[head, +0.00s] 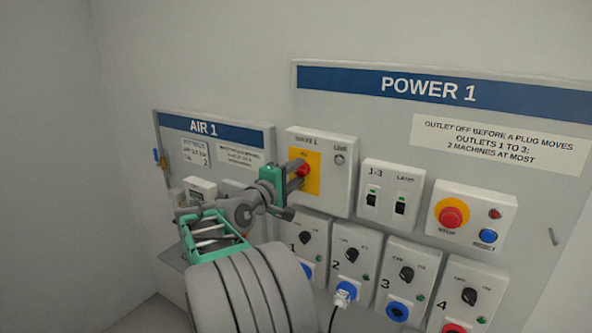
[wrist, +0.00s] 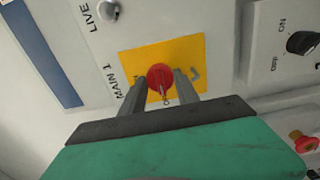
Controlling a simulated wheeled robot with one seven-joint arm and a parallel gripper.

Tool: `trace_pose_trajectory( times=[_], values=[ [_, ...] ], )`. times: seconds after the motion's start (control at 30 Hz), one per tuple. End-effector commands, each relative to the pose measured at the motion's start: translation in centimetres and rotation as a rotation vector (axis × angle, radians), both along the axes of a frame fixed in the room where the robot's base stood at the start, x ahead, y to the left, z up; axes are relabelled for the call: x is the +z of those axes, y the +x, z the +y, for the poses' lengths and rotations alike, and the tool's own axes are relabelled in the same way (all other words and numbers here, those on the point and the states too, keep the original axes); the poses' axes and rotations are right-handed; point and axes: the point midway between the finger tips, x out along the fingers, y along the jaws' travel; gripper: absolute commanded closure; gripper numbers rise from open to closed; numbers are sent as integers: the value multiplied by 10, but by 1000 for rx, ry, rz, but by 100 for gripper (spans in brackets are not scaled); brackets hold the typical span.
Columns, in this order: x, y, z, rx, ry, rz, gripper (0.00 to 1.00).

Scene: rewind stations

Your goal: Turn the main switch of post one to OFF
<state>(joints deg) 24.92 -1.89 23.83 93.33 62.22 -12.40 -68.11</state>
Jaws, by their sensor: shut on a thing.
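The main switch is a red knob (head: 303,168) on a yellow plate (head: 313,182), on the box labelled MAIN 1 at the upper left of the POWER 1 panel. In the wrist view the red knob (wrist: 160,77) sits between my two grey fingers, with a pale pointer line on its face. My gripper (head: 299,170) is shut on the knob, one finger at each side. The yellow plate (wrist: 195,52) shows around it. Most of the position lettering is hidden by the fingers, so I cannot read the pointer's setting. A round LIVE lamp (head: 339,159) looks grey.
Right of the box are a two-switch box marked 1-3 (head: 390,195) and a red stop button (head: 451,214) with a blue reset button (head: 488,236). Several outlets with black knobs sit below, one with a blue plug (head: 344,294) and cable. The AIR 1 panel (head: 225,133) is left.

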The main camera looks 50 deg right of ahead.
Motion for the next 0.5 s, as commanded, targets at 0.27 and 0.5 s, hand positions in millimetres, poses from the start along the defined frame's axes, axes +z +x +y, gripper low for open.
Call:
trace_pose_trajectory(
  times=[0.27,0.5],
  values=[
    [0,0,0,0,-1,13,100],
    [0,0,0,0,-1,12,58]
  ],
)
